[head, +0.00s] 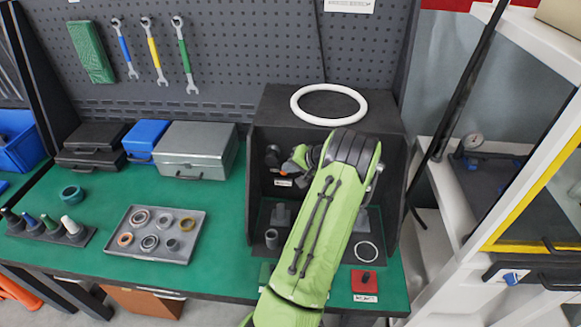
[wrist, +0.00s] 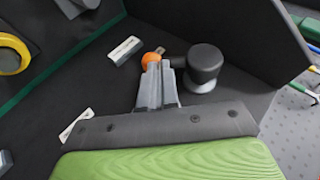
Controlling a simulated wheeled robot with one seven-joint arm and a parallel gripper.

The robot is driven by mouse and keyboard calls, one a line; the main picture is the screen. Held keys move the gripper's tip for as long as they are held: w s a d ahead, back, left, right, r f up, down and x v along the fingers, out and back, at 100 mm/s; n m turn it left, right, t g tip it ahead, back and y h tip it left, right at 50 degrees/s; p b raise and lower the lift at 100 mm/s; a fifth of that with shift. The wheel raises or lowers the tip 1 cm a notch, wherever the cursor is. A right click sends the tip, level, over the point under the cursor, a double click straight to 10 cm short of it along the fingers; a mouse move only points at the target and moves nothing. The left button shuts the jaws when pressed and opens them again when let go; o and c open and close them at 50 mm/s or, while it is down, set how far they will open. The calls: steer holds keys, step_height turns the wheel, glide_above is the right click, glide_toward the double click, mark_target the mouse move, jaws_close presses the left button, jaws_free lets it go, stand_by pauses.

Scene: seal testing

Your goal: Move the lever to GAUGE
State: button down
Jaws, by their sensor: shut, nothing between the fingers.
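The lever has an orange knob (wrist: 152,60) and a dark round hub (wrist: 204,60), both in the wrist view, inside the dark test box (head: 325,102). The lever lies sideways in that view, with its knob left of the hub. My gripper (wrist: 160,68) is shut and empty, its grey fingertips at the knob end, seemingly touching or very close; they partly hide the lever's bar. One white label (wrist: 125,51) is above left of the knob, another (wrist: 75,126) lower left. Their text is unreadable, so I cannot tell which is GAUGE. In the head view my arm hides much of the box.
A white ring (head: 329,104) lies on top of the box. The box's side walls enclose my gripper closely. A grey tray of rings (head: 180,250), cases (head: 196,150) and a red block (head: 364,281) are on the green bench. A white frame stands at right.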

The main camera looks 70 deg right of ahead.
mark_target(283, 174)
steer(key=f+t+b, duration=0.1)
steer(key=t, duration=0.1)
steer(key=w+f+m+t+b, duration=0.1)
steer(key=t+b, duration=0.1)
steer(key=w+f+t+b, duration=0.1)
steer(key=shift+a+f+t, duration=0.15)
steer(key=shift+a+t, duration=0.05)
steer(key=shift+t, duration=0.2)
steer(key=shift+b, duration=0.4)
